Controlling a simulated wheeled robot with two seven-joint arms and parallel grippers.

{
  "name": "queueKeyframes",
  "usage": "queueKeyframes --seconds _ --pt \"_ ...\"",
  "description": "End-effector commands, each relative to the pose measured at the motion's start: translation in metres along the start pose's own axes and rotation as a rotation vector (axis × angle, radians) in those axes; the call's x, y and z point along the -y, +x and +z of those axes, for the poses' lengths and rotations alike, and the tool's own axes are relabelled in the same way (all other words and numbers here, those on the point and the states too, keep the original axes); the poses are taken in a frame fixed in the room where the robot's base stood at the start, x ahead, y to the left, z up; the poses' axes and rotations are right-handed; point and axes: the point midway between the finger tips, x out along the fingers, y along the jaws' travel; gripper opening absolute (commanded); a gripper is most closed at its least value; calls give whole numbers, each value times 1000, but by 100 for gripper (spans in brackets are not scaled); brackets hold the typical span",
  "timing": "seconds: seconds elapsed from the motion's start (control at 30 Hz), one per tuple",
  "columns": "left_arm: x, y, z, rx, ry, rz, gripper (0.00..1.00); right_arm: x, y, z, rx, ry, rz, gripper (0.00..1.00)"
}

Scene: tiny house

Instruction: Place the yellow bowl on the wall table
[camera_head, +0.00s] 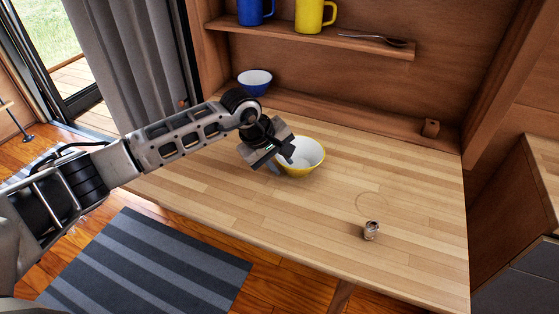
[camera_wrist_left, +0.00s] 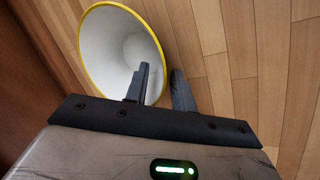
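The yellow bowl (camera_head: 304,158), yellow outside and white inside, looks to stand upright on the wooden wall table (camera_head: 420,200), near its middle. My left gripper (camera_head: 285,153) is at the bowl's left side, tilted down to its rim. In the left wrist view, the bowl (camera_wrist_left: 112,42) shows its yellow rim and white inside. One finger of my left gripper (camera_wrist_left: 160,88) is over the inside and the other is outside the rim. A gap shows between the fingers, with the rim between them. My right gripper is not in view.
A blue bowl (camera_head: 255,82) stands on the low ledge behind. The shelf (camera_head: 370,47) above holds a blue mug (camera_head: 252,10), a yellow mug (camera_head: 312,14) and a spoon (camera_head: 385,40). A small metallic object (camera_head: 371,231) stands at the table's front right. The right half is otherwise mostly clear.

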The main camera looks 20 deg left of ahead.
Motion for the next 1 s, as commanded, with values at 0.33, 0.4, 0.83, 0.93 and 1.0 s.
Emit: queueKeyframes --seconds 0.33,0.4,0.83,0.93,1.0 --pt "-1 -43 -2 -5 2 3 25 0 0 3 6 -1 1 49" --pt "-1 -59 -2 -5 2 3 25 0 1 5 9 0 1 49" --pt "-1 -121 0 -1 0 0 25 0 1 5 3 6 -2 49" --pt "-1 -123 0 0 0 0 25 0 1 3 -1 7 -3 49" --pt "-1 -123 0 0 0 0 25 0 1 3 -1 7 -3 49"
